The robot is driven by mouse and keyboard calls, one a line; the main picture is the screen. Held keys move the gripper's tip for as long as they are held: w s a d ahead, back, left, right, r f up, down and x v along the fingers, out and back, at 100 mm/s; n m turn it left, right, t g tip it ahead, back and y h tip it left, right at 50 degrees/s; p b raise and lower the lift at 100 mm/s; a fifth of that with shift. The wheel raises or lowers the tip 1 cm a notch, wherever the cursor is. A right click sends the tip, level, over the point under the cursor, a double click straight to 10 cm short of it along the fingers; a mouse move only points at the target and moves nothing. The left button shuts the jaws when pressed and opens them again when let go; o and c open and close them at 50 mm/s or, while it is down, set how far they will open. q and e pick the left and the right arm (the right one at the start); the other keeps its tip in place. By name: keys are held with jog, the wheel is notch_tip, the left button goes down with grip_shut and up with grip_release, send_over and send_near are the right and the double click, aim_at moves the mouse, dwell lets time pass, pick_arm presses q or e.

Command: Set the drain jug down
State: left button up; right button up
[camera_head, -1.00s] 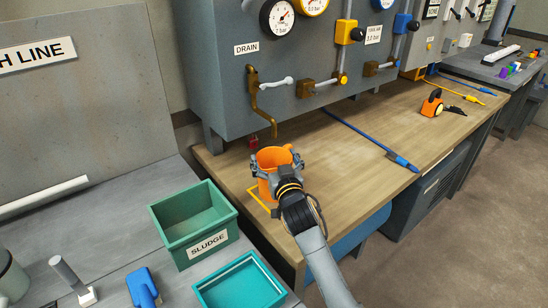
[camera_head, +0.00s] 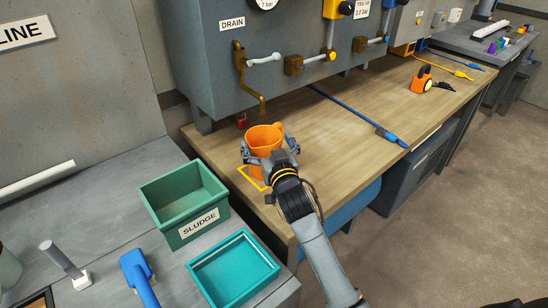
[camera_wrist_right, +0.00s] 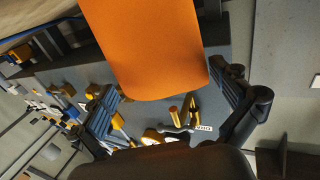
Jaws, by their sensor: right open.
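The orange drain jug (camera_head: 262,139) stands upright on the wooden bench, at the yellow outline (camera_head: 250,181) marked there. My right gripper (camera_head: 268,153) is open, with its fingers on either side of the jug. In the right wrist view the jug (camera_wrist_right: 145,45) fills the upper middle, and the open fingers of the gripper (camera_wrist_right: 168,105) are spread apart with a gap to it. The jug's lower part is partly hidden by the gripper in the head view. My left gripper is not in view.
The brown drain pipe (camera_head: 262,103) hangs just behind the jug. A green sludge bin (camera_head: 197,216) and a teal tray (camera_head: 236,268) stand at front left. A blue-handled lance (camera_head: 388,136) lies to the right. The bench (camera_head: 330,145) is clear between it and the jug.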

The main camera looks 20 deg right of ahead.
jog(key=s, duration=0.9)
jog(key=shift+a+b, duration=0.2)
jog(key=shift+b, duration=0.1)
